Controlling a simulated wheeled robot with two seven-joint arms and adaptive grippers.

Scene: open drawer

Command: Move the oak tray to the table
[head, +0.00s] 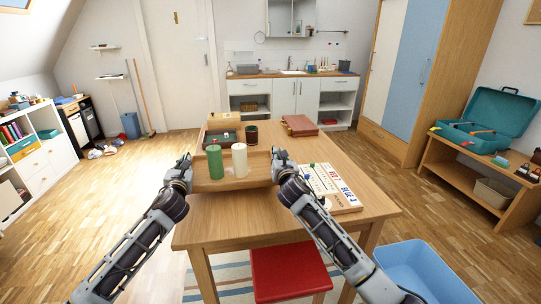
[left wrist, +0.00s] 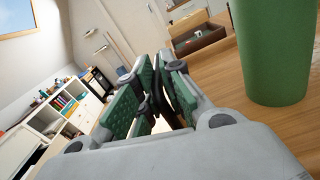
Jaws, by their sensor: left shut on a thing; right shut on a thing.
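The oak tray (head: 232,184) is over the near left part of the wooden table (head: 230,218), roughly level. I cannot tell whether it touches the tabletop. A green cylinder (head: 214,162) and a white cylinder (head: 239,160) stand upright on it. My left gripper (head: 186,168) is shut at the tray's left end, my right gripper (head: 279,160) at its right end. In the left wrist view, the left gripper's green-padded fingers (left wrist: 152,98) close on a dark part, and the green cylinder (left wrist: 272,50) stands close to their right.
A scoreboard (head: 345,198) lies right of my right gripper. Behind the tray are a small open box (head: 222,124), a dark cup (head: 251,135) and a red case (head: 300,125). A red stool (head: 288,272) and a blue bin (head: 425,275) stand in front. The table's front strip is clear.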

